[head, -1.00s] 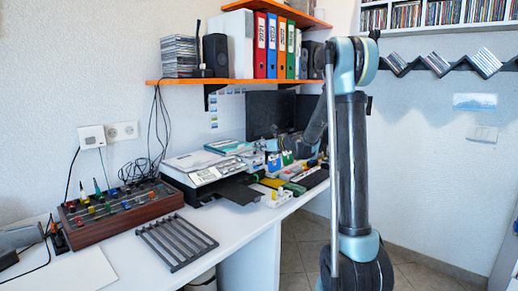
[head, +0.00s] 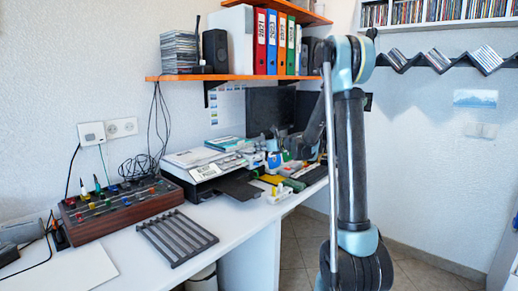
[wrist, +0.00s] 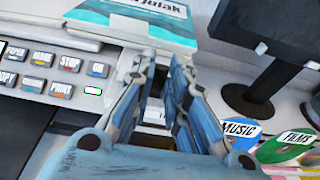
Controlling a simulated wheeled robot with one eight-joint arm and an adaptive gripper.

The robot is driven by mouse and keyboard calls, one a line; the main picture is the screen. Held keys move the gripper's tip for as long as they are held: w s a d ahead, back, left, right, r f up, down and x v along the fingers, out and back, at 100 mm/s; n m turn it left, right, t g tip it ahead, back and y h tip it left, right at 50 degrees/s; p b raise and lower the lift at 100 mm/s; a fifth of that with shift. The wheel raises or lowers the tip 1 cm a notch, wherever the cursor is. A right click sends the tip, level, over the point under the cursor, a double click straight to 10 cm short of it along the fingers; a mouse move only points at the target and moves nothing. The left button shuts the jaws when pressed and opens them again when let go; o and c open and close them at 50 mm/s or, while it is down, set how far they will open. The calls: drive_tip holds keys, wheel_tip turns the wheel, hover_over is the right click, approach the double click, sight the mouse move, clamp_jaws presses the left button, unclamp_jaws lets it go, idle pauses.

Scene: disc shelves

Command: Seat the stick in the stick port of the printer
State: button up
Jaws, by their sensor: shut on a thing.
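The printer (head: 205,172) stands on the desk against the wall, and its button panel (wrist: 50,72) fills the left of the wrist view. A small white slot-like rectangle with a green rim (wrist: 93,91) is at the panel's right end; I cannot tell whether it is the stick port. My gripper (wrist: 158,75) is at the right of the panel, with its fingers close together. It is shut on what is likely the stick, which the fingers mostly hide. In the head view my gripper (head: 272,158) is small, beside the printer's right end.
A teal-covered booklet (wrist: 140,22) lies on top of the printer, just beyond my fingers. A monitor stand (wrist: 245,98) and labelled discs (wrist: 240,130) are to the right. A ribbed black rack (head: 177,238) and a knobbed box (head: 122,210) lie on the desk's left part.

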drive_tip(key=shift+f, duration=0.2)
drive_tip(key=o, duration=0.8)
drive_tip(key=shift+o, duration=0.2)
drive_tip(key=v, duration=1.2)
